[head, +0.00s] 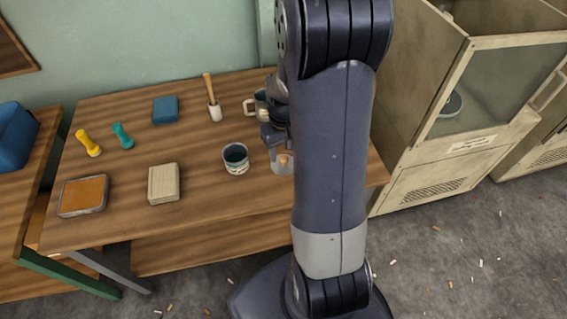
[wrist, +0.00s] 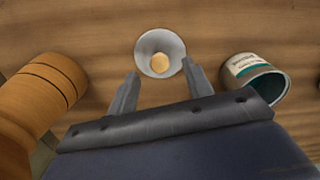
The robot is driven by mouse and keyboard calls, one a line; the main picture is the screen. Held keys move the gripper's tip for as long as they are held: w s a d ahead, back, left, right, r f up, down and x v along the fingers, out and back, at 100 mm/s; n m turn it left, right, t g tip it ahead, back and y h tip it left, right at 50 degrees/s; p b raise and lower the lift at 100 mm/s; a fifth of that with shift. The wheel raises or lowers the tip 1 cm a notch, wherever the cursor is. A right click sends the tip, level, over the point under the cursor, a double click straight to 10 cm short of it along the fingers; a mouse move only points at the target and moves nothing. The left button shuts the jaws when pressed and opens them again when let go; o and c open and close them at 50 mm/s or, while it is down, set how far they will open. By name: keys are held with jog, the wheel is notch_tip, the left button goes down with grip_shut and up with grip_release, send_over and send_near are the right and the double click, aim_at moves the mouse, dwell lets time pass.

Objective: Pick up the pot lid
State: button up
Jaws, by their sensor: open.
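The pot lid (wrist: 159,52) is a small grey disc with a round tan knob, lying on the wooden table. In the head view the lid (head: 281,165) is near the table's front right, partly hidden by my arm. My gripper (wrist: 158,85) is open and empty in the wrist view, its two fingers pointing at the lid with the knob centred between them. In the head view my gripper (head: 274,138) shows just above and behind the lid, partly hidden by my arm. I cannot tell whether the fingers touch the lid.
A tin can with a dark teal inside (head: 235,158) stands just left of the lid; it is at the right in the wrist view (wrist: 254,78). A large orange-tan cylinder (wrist: 38,95) is close at the left there. A mug (head: 252,105) stands behind my gripper.

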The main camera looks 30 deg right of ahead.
aim_at(284, 158)
jog(key=shift+f, duration=1.45)
jog(key=shift+c, duration=0.3)
grip_shut()
notch_tip(284, 158, up, 10)
jog(key=p, duration=0.1)
jog(key=shift+r+p, duration=0.15)
jog(key=shift+p, duration=0.2)
notch_tip(284, 158, up, 3)
jog(key=p, duration=0.2)
jog(key=shift+p, duration=0.4)
